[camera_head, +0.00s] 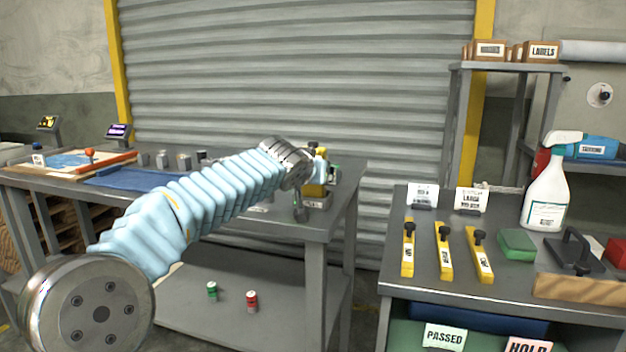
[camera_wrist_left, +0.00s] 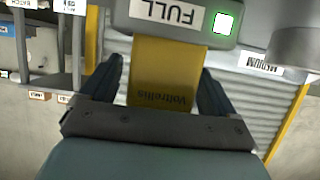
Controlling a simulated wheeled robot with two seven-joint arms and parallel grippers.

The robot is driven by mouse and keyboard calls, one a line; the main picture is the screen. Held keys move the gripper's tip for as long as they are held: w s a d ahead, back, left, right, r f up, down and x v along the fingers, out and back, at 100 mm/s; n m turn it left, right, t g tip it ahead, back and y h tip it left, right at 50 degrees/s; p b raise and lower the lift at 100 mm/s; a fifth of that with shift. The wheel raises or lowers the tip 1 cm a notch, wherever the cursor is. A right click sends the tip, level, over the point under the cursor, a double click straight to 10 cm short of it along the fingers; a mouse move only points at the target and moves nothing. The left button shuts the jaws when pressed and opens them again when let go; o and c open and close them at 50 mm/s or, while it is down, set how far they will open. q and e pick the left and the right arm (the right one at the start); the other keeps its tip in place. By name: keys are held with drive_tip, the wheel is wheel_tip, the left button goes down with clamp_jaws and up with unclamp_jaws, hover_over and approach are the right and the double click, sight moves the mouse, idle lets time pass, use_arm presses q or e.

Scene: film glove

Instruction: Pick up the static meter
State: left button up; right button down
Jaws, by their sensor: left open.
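A yellow body marked "Voltrellis" (camera_wrist_left: 165,75), which I take for the static meter, stands between the two dark fingers of my left gripper (camera_wrist_left: 161,65) in the left wrist view. The fingers are open, one on each side, with a gap visible. In the head view a yellow item (camera_head: 315,190) shows at the right end of the left table, partly hidden by my left wrist. My left gripper (camera_head: 300,208) is beside it there. My right gripper is not in view.
A grey block labelled "FULL" with a lit green-edged square (camera_wrist_left: 223,23) adjoins the yellow body. The left table (camera_head: 330,222) also holds a blue mat (camera_head: 120,178) and small metal weights. The right bench (camera_head: 420,285) holds yellow bars and a spray bottle (camera_head: 547,195).

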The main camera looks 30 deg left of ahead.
use_arm(q)
drive_tip(key=shift+w, duration=0.15)
drive_tip(key=c, duration=1.2)
drive_tip(key=shift+o, duration=0.2)
